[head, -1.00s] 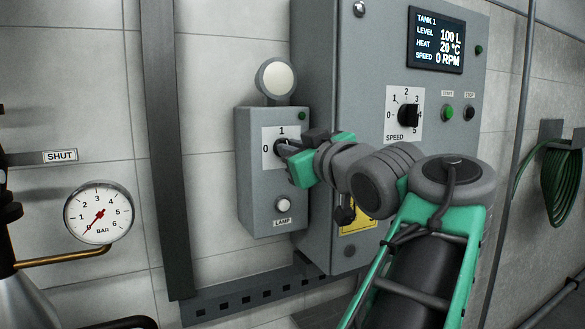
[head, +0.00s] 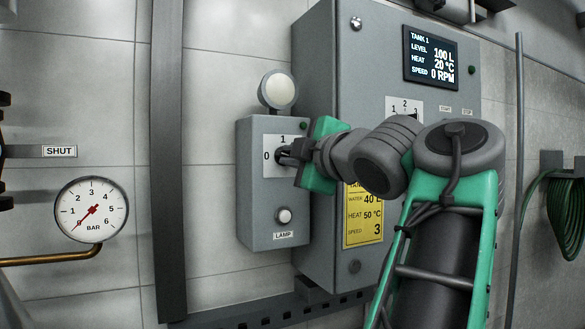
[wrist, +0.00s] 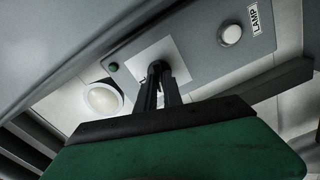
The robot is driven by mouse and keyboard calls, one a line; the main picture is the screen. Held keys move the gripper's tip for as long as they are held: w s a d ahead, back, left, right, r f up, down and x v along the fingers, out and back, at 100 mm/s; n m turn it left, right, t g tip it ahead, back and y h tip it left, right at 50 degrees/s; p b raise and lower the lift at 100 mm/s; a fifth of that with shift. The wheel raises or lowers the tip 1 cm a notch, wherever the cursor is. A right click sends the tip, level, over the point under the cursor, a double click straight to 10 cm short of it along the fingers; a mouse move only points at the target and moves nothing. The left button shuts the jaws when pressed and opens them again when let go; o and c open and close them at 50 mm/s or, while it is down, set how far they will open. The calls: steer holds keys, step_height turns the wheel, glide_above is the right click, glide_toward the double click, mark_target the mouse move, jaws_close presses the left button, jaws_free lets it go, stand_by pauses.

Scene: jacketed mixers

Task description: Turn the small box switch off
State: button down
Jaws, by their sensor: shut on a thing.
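The small box (head: 256,211) is a grey box on the side of the larger cabinet, with a white plate marked 0 on the left and 1 at the top. Its black switch knob sits at the middle of that plate, and it shows at the fingertips in the wrist view (wrist: 157,67). My gripper (head: 284,155) is shut on the switch knob, coming from the right. The fingers hide most of the knob in the head view, so I cannot tell exactly where it points. In the wrist view the two dark fingers (wrist: 160,88) reach the knob.
A round pale lamp (head: 278,91) stands above the box, and a white button (head: 284,216) labelled LAMP is below the switch. The large grey cabinet (head: 330,60) with a display (head: 431,58) is close on the right. A pressure gauge (head: 91,210) is at left.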

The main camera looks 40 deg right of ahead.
steer(key=shift+f+n+b, duration=0.1)
steer(key=shift+n+b, duration=0.65)
steer(key=shift+n, duration=0.85)
steer(key=c, duration=1.5)
jaws_free()
